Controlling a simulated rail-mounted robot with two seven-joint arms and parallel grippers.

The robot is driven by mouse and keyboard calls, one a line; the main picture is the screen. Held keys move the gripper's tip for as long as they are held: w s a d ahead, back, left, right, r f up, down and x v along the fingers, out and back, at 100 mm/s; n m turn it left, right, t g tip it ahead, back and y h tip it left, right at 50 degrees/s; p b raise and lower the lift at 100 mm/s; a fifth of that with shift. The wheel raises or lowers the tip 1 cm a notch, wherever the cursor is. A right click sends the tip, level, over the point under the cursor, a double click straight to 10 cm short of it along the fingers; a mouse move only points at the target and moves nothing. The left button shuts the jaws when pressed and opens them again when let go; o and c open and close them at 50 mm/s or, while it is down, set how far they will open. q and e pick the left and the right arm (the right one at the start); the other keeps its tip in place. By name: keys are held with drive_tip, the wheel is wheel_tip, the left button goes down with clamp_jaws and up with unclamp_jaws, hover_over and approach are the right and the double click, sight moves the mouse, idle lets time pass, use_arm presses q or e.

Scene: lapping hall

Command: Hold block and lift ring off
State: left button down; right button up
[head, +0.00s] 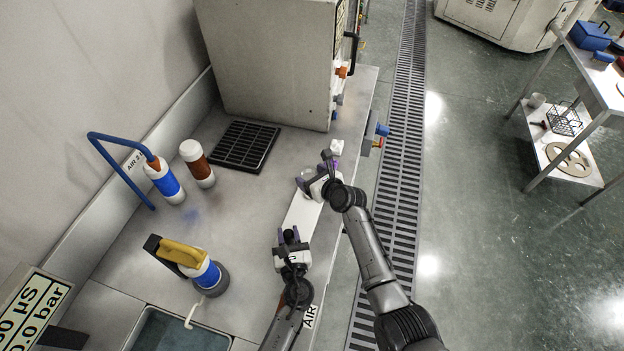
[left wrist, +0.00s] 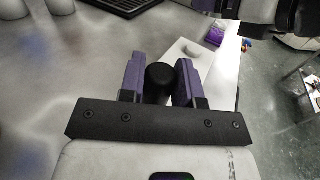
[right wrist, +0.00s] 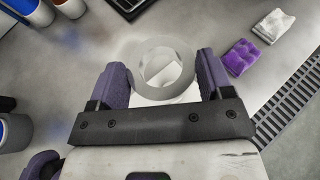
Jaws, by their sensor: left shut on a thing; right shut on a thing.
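A pale grey ring (right wrist: 141,72) sits between the fingers of my right gripper (right wrist: 165,80) in the right wrist view; they are shut on it. White shows through and below the ring; whether the ring touches it I cannot tell. In the head view my right gripper (head: 315,184) largely hides the ring. A long white block (head: 302,212) runs between the two grippers and also shows in the left wrist view (left wrist: 188,75). My left gripper (head: 289,238) is at its near end. In the left wrist view it (left wrist: 158,80) is shut on a black round knob (left wrist: 160,84).
Purple (right wrist: 240,57) and white (right wrist: 273,26) cloths lie beyond the right gripper. A black grate (head: 243,147), two bottles (head: 165,182) (head: 197,165) and a yellow-topped device (head: 205,275) stand to the left. The bench drops off to the right.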

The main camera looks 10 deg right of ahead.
use_arm(q)
drive_tip(key=shift+f, duration=0.1)
drive_tip(key=c, duration=0.8)
unclamp_jaws()
drive_tip(key=shift+o, duration=0.2)
